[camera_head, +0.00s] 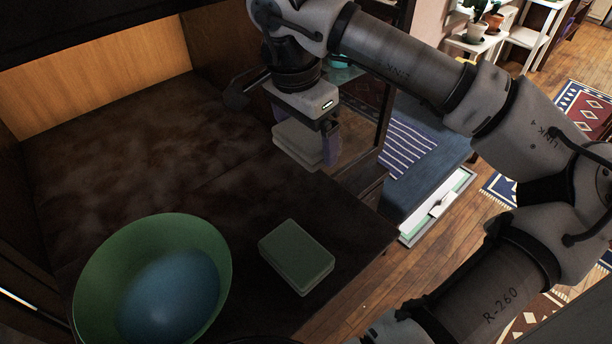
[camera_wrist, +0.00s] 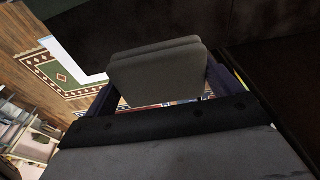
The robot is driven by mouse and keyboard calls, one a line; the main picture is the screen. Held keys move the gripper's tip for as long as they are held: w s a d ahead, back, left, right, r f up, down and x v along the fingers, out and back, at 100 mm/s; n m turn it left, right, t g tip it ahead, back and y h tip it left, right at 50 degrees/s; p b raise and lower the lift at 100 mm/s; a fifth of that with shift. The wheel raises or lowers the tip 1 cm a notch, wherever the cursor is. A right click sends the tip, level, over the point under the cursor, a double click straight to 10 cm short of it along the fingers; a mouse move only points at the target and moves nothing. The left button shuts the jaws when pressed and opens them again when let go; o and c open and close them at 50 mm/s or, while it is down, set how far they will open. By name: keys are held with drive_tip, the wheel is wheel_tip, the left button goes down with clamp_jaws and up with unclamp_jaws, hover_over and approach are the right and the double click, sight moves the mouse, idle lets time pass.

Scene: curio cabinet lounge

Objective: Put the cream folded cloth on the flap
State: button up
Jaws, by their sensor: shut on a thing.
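My gripper (camera_head: 304,132) is shut on the cream folded cloth (camera_head: 297,147), which looks greyish in the dim light. In the wrist view the cloth (camera_wrist: 156,70) sits between the two dark fingers, its folded layers showing. The flap (camera_head: 240,200) is a dark brown, mottled surface in front of the cabinet interior. In the head view the cloth appears over the flap's far right side, near its edge. I cannot tell exactly how high it is held.
A green folded item (camera_head: 297,254) lies on the flap near its right front edge. A large green bowl (camera_head: 205,247) with a blue inside stands at the front left. Bare flap lies between them and the cloth. A blue bench with a striped cloth (camera_head: 407,148) stands beyond the right edge.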

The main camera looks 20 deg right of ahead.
sight(299, 136)
wheel_tip(299, 136, down, 8)
drive_tip(key=b, duration=0.3)
drive_tip(key=shift+f+b, duration=0.25)
drive_tip(key=shift+b, duration=0.1)
drive_tip(key=shift+f, duration=0.2)
drive_tip(key=o, duration=0.6)
drive_tip(key=shift+r, duration=0.1)
drive_tip(key=r, duration=0.4)
drive_tip(key=a+r+b, duration=0.1)
drive_tip(key=r, duration=0.7)
drive_tip(key=shift+s+a+r+b, duration=0.1)
drive_tip(key=shift+s+a+b, duration=0.15)
drive_tip(key=shift+a+b, duration=0.05)
